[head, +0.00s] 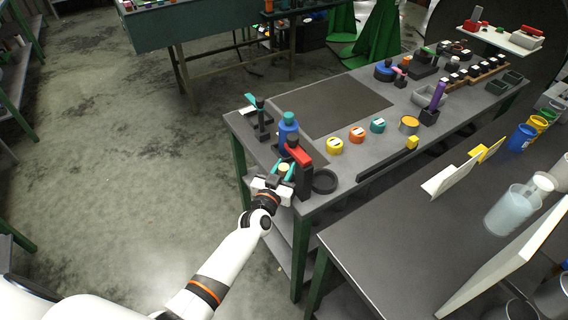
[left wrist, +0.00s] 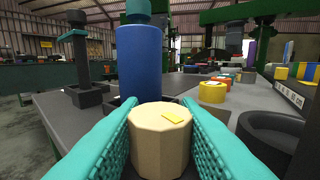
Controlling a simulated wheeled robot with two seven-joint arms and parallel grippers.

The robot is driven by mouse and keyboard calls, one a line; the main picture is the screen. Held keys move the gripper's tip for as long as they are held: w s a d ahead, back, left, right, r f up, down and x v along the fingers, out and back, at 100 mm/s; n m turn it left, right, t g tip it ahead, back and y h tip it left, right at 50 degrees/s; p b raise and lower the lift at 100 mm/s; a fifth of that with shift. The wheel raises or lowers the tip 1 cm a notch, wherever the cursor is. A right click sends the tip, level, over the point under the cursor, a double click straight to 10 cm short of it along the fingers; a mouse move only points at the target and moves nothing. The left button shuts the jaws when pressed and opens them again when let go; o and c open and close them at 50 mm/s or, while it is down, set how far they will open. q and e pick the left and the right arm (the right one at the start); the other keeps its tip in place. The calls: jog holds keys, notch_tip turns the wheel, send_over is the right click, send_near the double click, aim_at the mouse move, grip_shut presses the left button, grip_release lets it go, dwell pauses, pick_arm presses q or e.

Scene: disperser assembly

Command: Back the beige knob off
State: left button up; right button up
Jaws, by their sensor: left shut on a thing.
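The beige knob (left wrist: 158,143) is a faceted cylinder with a small yellow mark on top. In the left wrist view it sits between the two teal, ribbed fingers of my left gripper (left wrist: 160,145). The fingers close on it from both sides. In the head view my left gripper (head: 283,172) is at the near left corner of the workbench, with the beige knob (head: 284,167) small between its fingers. What the knob is fitted to is hidden. My right gripper is not in view.
A blue cylinder with a teal top (left wrist: 139,60) stands just behind the knob. A red-and-black block (head: 299,154) and a black ring (head: 324,181) are close on the right. Yellow (head: 335,146), orange (head: 357,135) and teal (head: 378,125) round pieces lie farther along the bench.

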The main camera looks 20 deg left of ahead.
pick_arm(q)
jog(key=shift+r, duration=0.1)
jog(key=o, duration=1)
jog(key=shift+c, duration=0.2)
jog(key=shift+s, duration=0.1)
jog(key=s, duration=1.1)
jog(key=shift+s+a, duration=0.35)
jog(key=shift+s, duration=0.05)
